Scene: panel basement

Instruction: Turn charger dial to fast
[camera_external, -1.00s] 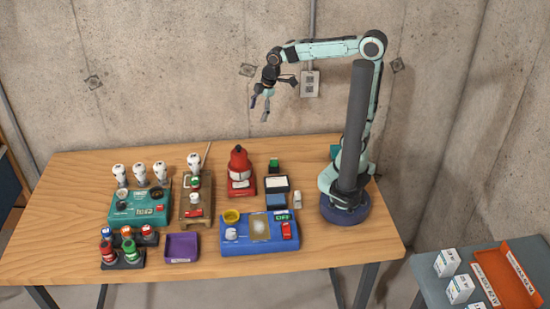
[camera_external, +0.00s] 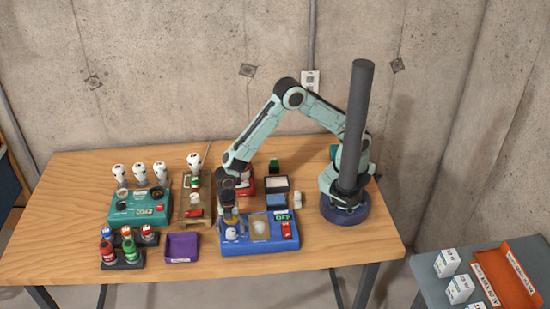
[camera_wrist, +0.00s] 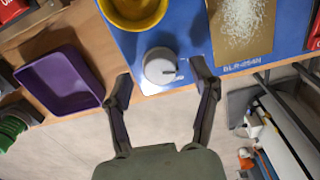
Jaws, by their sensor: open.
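A blue device (camera_external: 262,243) stands near the table's front edge. Its round white dial (camera_wrist: 160,66) has a dark pointer mark toward the right in the wrist view; the dial also shows in the external view (camera_external: 231,233). My gripper (camera_wrist: 162,75) is open, with one finger on each side of the dial and gaps visible; contact is not evident. In the external view my gripper (camera_external: 231,215) is low over the device's left part. A small display (camera_external: 282,217) seems to read OFF. I cannot read a charger label on it.
A purple tray (camera_wrist: 60,80) is to the left. A teal device (camera_external: 138,207), a wooden stand and bottles stand farther left. A red switch (camera_external: 287,230) is at the device's right.

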